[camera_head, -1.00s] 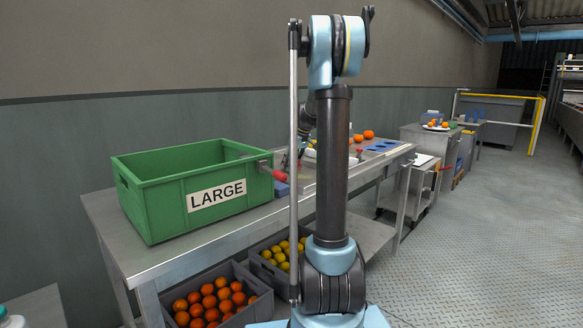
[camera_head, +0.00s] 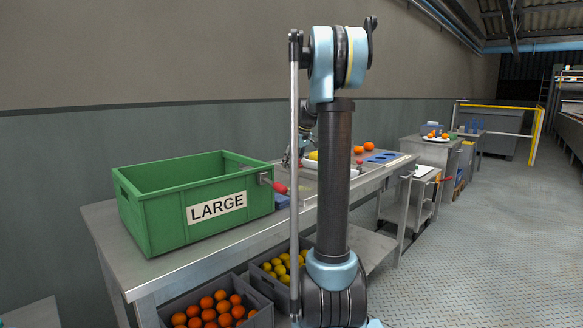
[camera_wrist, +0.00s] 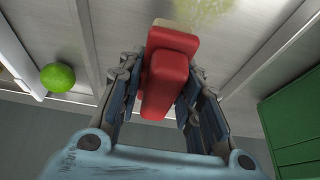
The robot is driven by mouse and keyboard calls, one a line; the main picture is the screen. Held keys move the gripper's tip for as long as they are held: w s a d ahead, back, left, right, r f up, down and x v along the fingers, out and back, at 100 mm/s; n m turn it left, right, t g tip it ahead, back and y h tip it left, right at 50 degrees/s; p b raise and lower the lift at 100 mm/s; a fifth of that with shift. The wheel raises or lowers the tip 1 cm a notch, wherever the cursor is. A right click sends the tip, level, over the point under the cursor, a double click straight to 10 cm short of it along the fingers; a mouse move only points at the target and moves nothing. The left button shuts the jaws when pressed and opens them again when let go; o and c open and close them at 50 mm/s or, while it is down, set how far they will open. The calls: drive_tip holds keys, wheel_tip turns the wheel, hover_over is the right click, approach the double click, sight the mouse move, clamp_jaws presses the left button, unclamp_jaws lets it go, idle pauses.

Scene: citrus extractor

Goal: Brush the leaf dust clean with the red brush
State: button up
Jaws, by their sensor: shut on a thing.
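My gripper (camera_wrist: 158,100) is shut on the red brush (camera_wrist: 168,62) in the wrist view. The blue-grey fingers press on both sides of its red handle. The pale bristle end lies at the top edge of that view. The leaf dust (camera_wrist: 205,14) is a yellow-green smear on the metal surface, just beyond and right of the brush head. Whether the bristles touch the surface I cannot tell. In the head view, my arm column hides much of the gripper and work area.
A green crate marked LARGE (camera_head: 217,208) stands on the metal table, and its side shows at right in the wrist view (camera_wrist: 292,125). A green fruit (camera_wrist: 57,77) lies at left there. Oranges (camera_head: 368,146) lie farther along.

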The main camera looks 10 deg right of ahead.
drive_tip(key=shift+r, duration=0.15)
drive_tip(key=shift+r, duration=1.35)
